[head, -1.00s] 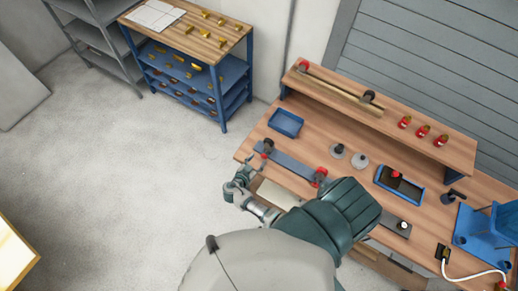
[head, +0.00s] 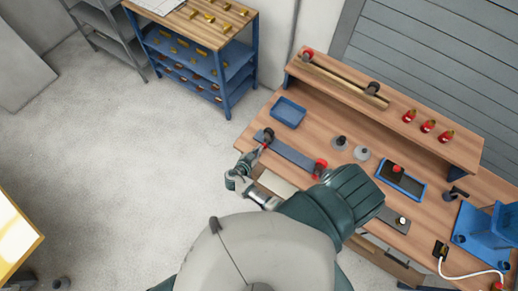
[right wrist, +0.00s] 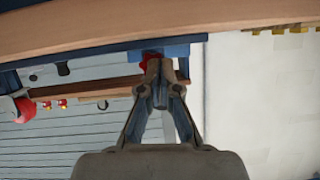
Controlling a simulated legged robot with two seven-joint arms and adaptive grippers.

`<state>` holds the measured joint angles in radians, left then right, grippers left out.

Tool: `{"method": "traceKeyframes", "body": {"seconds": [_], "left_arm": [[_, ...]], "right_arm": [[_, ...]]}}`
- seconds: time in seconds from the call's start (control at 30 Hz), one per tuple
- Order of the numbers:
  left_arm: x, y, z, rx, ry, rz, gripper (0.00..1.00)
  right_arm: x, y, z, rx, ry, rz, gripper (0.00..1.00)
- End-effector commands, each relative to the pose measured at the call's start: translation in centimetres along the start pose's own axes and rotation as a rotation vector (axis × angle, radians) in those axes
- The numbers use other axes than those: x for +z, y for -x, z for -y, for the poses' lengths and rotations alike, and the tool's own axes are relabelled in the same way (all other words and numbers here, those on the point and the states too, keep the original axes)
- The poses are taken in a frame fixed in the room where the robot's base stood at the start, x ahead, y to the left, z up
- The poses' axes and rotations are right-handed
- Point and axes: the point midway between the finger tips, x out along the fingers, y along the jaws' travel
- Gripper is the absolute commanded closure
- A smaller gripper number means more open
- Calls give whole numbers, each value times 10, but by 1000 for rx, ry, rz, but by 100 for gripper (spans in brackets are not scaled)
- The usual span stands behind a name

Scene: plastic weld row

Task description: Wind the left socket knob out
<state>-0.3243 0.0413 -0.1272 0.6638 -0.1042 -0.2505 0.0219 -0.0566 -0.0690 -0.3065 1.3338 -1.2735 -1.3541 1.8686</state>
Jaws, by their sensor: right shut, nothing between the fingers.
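A blue bar (head: 292,153) lies on the wooden workbench, with a dark socket (head: 268,132) at its left end. The left socket's red knob shows only in part beside my fingertips. In the right wrist view a red knob (right wrist: 150,57) shows just beyond the tips, partly hidden by them. My right gripper (head: 258,153) reaches the bar's left end from the front. In the right wrist view its fingers (right wrist: 160,72) meet at the tips, shut on nothing. I cannot tell whether they touch the knob. Another red knob (head: 320,168) is at the bar's right end. My left gripper is not in view.
A blue tray (head: 288,112) sits behind the bar. Grey round pieces (head: 362,153) and a blue-rimmed tray (head: 401,183) stand to the right. A raised shelf (head: 390,105) runs along the back. Open floor (head: 130,180) lies left of the bench.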

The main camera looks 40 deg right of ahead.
Motion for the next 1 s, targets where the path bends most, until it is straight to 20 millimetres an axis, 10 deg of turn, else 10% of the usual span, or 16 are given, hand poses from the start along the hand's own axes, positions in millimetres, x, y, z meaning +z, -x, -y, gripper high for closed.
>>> {"method": "traceKeyframes", "body": {"seconds": [0.13,1.0], "left_arm": [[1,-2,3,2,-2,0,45],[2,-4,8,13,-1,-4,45]], "right_arm": [[-5,-16,-9,25,7,-22,45],[-2,5,-3,21,10,-28,45]]}}
